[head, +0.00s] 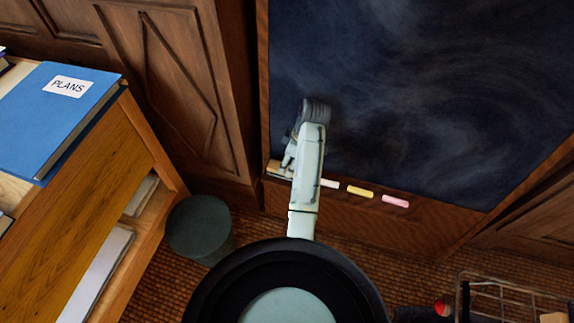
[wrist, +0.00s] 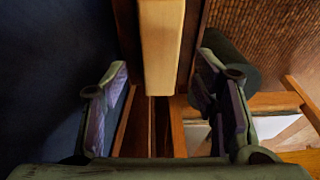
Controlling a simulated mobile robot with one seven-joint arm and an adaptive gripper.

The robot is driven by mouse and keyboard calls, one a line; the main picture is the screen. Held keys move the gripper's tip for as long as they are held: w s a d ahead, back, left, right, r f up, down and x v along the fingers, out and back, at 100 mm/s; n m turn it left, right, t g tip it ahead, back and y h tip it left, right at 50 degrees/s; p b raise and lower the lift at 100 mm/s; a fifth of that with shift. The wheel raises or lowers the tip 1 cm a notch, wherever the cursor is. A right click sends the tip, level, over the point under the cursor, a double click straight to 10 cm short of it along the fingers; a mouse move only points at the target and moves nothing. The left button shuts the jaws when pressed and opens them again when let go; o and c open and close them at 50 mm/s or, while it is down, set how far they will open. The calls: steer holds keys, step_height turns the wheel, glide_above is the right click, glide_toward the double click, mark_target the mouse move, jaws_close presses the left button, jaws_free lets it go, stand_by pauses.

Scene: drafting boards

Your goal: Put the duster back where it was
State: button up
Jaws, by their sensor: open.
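The duster (head: 274,167), a block with a pale wooden back, is at the left end of the chalk ledge (head: 345,205) below the blackboard (head: 420,90). My gripper (head: 287,162) is right at it, partly hidden by my arm. In the wrist view the duster's pale wooden back (wrist: 162,45) lies beyond and between the two fingertips of my gripper (wrist: 160,85). The fingers are wide apart, with visible gaps on both sides of the duster. The duster's underside and far end are hidden.
White chalk (head: 330,184), yellow chalk (head: 360,192) and pink chalk (head: 395,201) lie on the ledge to the right. A dark green bin (head: 199,228) stands on the floor. A wooden cabinet (head: 85,215) with a blue PLANS binder (head: 60,110) is at left. A wire basket (head: 510,297) is lower right.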

steer(key=p+v, duration=0.6)
steer(key=v, duration=0.2)
steer(key=shift+r, duration=0.4)
